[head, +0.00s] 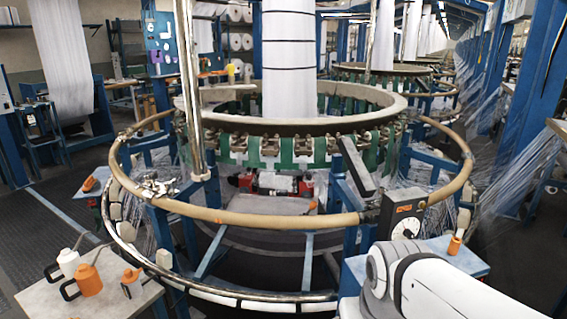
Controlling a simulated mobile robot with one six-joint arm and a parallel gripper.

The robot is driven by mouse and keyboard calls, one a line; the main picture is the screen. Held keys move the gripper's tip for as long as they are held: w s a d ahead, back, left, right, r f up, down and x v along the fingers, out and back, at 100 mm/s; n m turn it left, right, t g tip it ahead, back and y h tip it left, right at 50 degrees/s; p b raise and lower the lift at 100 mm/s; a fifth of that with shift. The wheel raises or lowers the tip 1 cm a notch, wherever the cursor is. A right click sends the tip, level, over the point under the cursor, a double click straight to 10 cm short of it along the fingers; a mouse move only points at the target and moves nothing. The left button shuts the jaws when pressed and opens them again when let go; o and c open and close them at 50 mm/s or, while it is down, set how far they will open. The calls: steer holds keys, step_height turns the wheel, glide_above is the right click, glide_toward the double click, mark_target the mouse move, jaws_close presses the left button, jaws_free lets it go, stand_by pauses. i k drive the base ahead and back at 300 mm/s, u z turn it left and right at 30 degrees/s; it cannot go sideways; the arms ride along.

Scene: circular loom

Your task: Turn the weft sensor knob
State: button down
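A dark grey control box (385,213) is mounted at the right front of the circular loom's tan ring rail (265,219). Its front carries an orange label (404,208) and a round white dial (405,228), which looks like the weft sensor knob. The dial's markings and setting are too small to read. My white arm (435,285) fills the lower right corner, in front of and below the box. My gripper does not show, so its place relative to the dial cannot be told.
A small blue table (462,258) with an orange-and-white bottle (455,244) stands right of the box. Blue loom posts and hanging threads crowd the right side.

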mark_target(408, 233)
steer(key=z, duration=2.25)
steer(key=k, duration=0.95)
steer(key=u, duration=1.1)
steer(key=i, duration=1)
steer(key=u, duration=0.05)
